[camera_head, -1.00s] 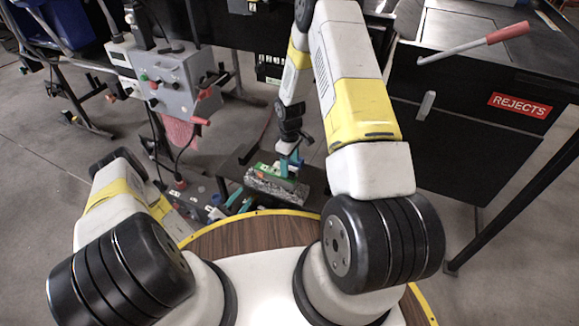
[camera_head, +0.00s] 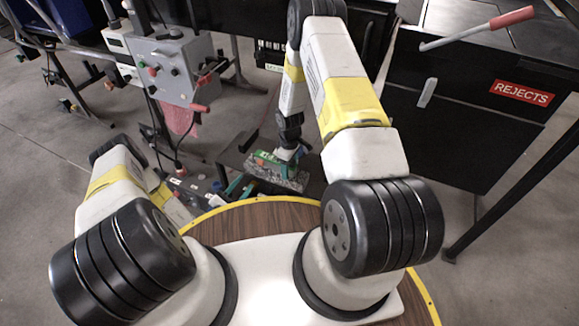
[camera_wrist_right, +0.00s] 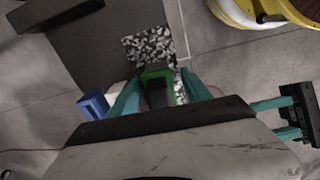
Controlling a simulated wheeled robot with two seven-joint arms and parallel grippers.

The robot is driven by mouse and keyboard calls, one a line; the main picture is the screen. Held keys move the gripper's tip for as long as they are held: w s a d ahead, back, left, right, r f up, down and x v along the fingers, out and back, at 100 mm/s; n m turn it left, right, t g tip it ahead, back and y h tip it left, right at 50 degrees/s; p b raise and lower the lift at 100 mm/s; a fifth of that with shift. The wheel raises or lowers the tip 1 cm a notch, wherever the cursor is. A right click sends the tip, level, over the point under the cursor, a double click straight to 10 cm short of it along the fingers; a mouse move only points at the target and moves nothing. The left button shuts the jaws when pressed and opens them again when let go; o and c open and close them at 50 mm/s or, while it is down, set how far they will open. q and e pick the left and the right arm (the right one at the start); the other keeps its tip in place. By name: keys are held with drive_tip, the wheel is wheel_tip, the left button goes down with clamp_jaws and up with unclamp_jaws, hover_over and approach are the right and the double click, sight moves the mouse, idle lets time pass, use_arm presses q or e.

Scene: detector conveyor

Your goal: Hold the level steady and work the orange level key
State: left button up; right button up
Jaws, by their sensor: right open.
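In the head view, a green level (camera_head: 265,158) lies on a speckled stone block (camera_head: 291,181). My right gripper (camera_head: 283,154) is down over the level and partly hides it. In the right wrist view, its teal fingers (camera_wrist_right: 160,95) are apart, either side of the level's green frame (camera_wrist_right: 161,74); I cannot tell if they touch it. My left gripper (camera_head: 240,186) is low beside the block in the head view, mostly hidden. It also shows at the right of the wrist view (camera_wrist_right: 275,118), with its teal fingers apart and empty. I cannot make out the orange key.
A grey control box (camera_head: 175,65) with knobs stands at the upper left. A black rejects bin (camera_head: 450,125) with a red-handled lever (camera_head: 485,27) stands at the right. A blue block (camera_wrist_right: 94,105) shows in the wrist view.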

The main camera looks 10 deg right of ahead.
clamp_jaws()
idle(1.1)
use_arm(q)
clamp_jaws()
idle(1.6)
